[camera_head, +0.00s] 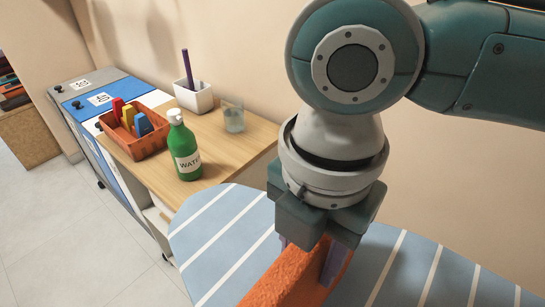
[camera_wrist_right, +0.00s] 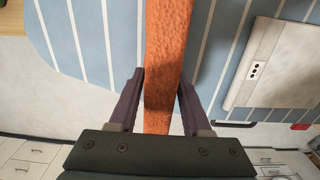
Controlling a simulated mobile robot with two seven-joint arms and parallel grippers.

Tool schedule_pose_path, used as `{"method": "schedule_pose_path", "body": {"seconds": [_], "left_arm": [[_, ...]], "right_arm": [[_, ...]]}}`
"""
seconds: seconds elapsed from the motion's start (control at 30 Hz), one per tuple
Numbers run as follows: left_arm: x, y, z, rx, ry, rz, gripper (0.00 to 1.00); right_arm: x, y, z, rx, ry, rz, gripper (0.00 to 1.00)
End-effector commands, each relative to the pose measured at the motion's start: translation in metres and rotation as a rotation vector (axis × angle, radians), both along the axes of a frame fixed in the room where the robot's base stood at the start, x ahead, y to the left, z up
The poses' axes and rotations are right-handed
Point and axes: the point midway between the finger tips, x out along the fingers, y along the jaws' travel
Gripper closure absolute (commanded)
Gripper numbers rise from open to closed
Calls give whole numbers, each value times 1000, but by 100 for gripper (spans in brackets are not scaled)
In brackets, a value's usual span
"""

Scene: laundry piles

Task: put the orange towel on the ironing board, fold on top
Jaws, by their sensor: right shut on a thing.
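The orange towel (camera_head: 285,280) is a thick folded strip at the bottom of the head view. In the right wrist view the towel (camera_wrist_right: 166,45) runs up the middle between the fingers. My right gripper (camera_head: 307,262) is shut on the towel, with one purple finger on each side. The ironing board (camera_head: 222,228) is blue with white stripes and lies beneath the towel; it also shows in the wrist view (camera_wrist_right: 95,40). I cannot tell whether the towel touches the board. My left gripper is not in view.
A wooden side table (camera_head: 215,165) left of the board holds a green water bottle (camera_head: 184,150), an orange basket (camera_head: 150,145) of coloured items, a glass (camera_head: 233,118) and a white pot (camera_head: 193,97). A pale panel (camera_wrist_right: 275,65) is at the board's right in the wrist view.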

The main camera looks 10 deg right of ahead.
Motion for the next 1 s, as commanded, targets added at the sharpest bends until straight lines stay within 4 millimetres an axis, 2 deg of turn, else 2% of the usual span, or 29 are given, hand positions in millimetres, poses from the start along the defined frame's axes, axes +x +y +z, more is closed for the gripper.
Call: {"method": "schedule_pose_path", "body": {"seconds": [0.1, 0.4, 0.43, 0.7, 1.0], "left_arm": [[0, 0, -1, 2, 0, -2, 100], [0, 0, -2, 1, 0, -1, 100], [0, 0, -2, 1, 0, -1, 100], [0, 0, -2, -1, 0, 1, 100], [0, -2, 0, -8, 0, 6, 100]], "right_arm": [[0, 0, -8, 0, 0, 1, 100], [0, 0, -10, 1, -1, 1, 100], [0, 0, -10, 1, -1, 1, 51], [0, 0, -10, 1, -1, 1, 21], [0, 0, -5, 1, -2, 1, 21]]}}
